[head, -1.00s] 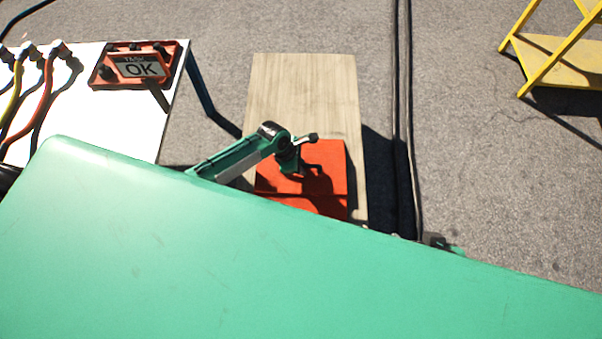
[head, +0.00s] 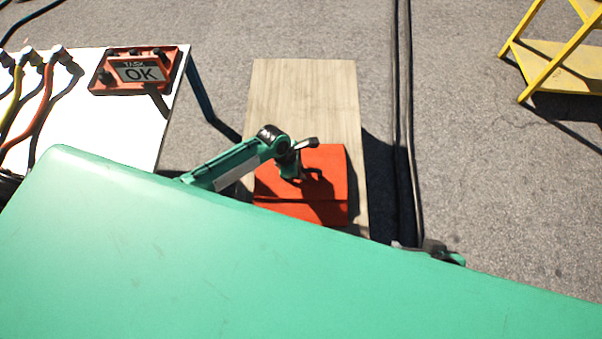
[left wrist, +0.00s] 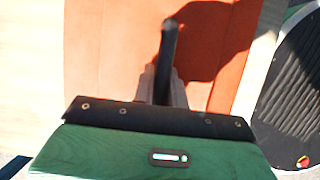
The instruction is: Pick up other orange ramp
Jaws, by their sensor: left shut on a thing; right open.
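The orange ramp (head: 285,193) is at the near part of a wooden board (head: 305,95) in the head view. A crease crosses it near its front, and my gripper's shadow falls on it. It fills much of the left wrist view (left wrist: 110,55). My right gripper (head: 437,250) shows only partly, beyond the green panel's edge, empty as far as visible.
A large green panel (head: 250,260) hides the near part of the head view. Black cables (head: 402,120) run along the ground. A yellow step frame (head: 555,65) stands at right.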

